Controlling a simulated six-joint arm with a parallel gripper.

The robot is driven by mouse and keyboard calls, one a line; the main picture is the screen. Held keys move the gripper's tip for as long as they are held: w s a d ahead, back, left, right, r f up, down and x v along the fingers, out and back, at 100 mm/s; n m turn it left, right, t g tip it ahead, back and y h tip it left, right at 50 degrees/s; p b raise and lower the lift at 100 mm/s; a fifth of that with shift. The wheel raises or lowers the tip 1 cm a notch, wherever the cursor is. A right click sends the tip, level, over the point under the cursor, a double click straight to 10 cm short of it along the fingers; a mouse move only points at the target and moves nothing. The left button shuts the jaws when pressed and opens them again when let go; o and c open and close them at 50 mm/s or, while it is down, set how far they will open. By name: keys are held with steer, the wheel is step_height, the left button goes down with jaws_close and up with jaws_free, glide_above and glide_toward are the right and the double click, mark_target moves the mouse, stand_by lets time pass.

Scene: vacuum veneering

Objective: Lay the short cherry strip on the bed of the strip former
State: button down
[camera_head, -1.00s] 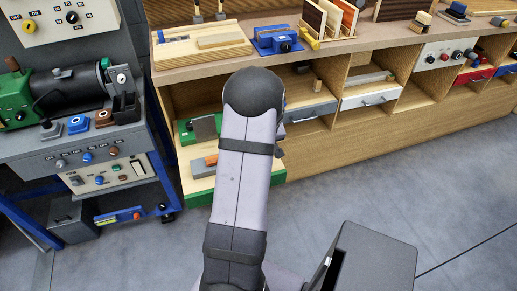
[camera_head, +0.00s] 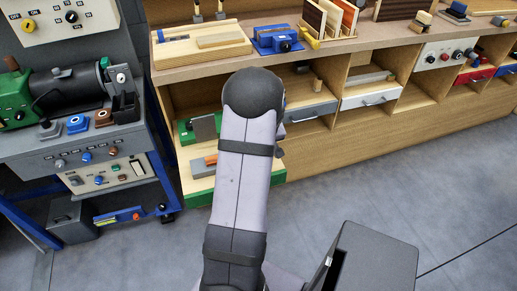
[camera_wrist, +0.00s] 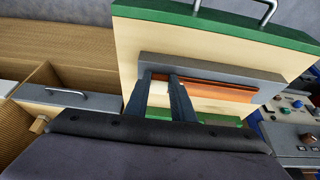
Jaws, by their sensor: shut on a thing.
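In the wrist view my gripper (camera_wrist: 163,76) reaches over an open pale drawer with a green front (camera_wrist: 215,14). Its two fingers are close together at a reddish-orange strip (camera_wrist: 222,92), which I take as the cherry strip, and are shut on it. The strip lies along a long grey block (camera_wrist: 235,72) in the drawer; whether they touch is unclear. The fingers hide the strip's left part. In the head view my arm hides the gripper; orange (camera_head: 211,160) and grey parts show beside it in the lower drawer. I cannot tell which thing is the strip former.
A blue device (camera_head: 275,40) and a wooden board (camera_head: 205,45) stand on the bench top. A rack of veneer sheets (camera_head: 330,17) is beside them. A machine cart (camera_head: 75,150) stands left of the drawer. The floor (camera_head: 440,200) at right is open.

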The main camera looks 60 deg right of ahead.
steer(key=shift+f+b, duration=0.1)
steer(key=shift+b, duration=0.2)
stand_by(0.4)
steer(key=c, duration=1.4)
jaws_free()
steer(key=shift+c, duration=0.2)
steer(key=v, duration=0.7)
